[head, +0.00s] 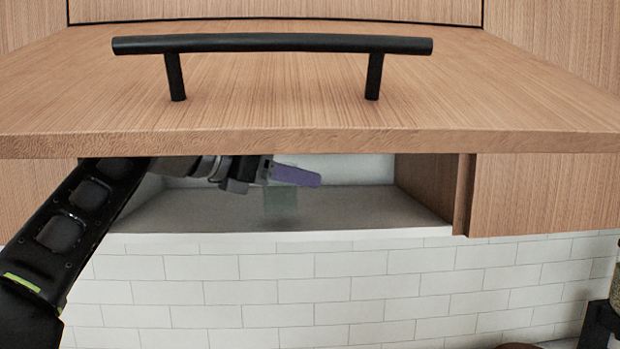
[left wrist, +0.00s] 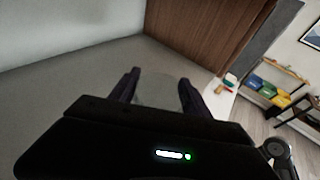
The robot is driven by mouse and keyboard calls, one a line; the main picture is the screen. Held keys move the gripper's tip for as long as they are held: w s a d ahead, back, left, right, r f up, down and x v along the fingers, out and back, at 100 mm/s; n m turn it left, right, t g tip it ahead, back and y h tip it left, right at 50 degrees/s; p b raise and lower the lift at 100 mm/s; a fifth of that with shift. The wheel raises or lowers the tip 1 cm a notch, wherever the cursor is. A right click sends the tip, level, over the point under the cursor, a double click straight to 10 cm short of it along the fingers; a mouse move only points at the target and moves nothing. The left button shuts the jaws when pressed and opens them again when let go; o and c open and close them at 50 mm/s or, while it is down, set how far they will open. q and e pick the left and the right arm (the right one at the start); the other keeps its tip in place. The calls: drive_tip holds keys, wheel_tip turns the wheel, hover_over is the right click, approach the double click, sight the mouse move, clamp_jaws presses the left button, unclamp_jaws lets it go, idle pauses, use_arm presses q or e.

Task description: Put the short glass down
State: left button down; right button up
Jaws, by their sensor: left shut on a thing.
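The short glass (head: 281,203) is a small, see-through, greenish shape inside the open cabinet, low over or on the pale shelf (head: 350,208). I cannot tell if its base touches the shelf. My left gripper (head: 285,178) reaches in from the left, under the raised door, with its purple finger at the top of the glass. In the left wrist view the glass (left wrist: 158,90) sits between the two dark fingers of the left gripper (left wrist: 160,88), which is shut on it. My right gripper is not in view.
The wooden cabinet door (head: 270,90) is swung up, with a black bar handle (head: 270,43), and hides the upper part of the opening. A wooden side wall (head: 425,180) bounds the shelf on the right. The shelf right of the glass is clear. White tiles (head: 330,290) lie below.

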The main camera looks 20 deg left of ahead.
use_arm(q)
drive_tip(key=shift+w, duration=0.1)
drive_tip(key=w+d+p, duration=0.1)
drive_tip(key=w+d, duration=0.1)
drive_tip(key=w, duration=0.1)
drive_tip(key=shift+w+r+p, duration=0.1)
drive_tip(key=shift+r+p, duration=0.05)
drive_tip(key=shift+p, duration=0.2)
drive_tip(key=shift+f, duration=0.85)
drive_tip(key=shift+f, duration=0.1)
drive_tip(key=c, duration=0.5)
unclamp_jaws()
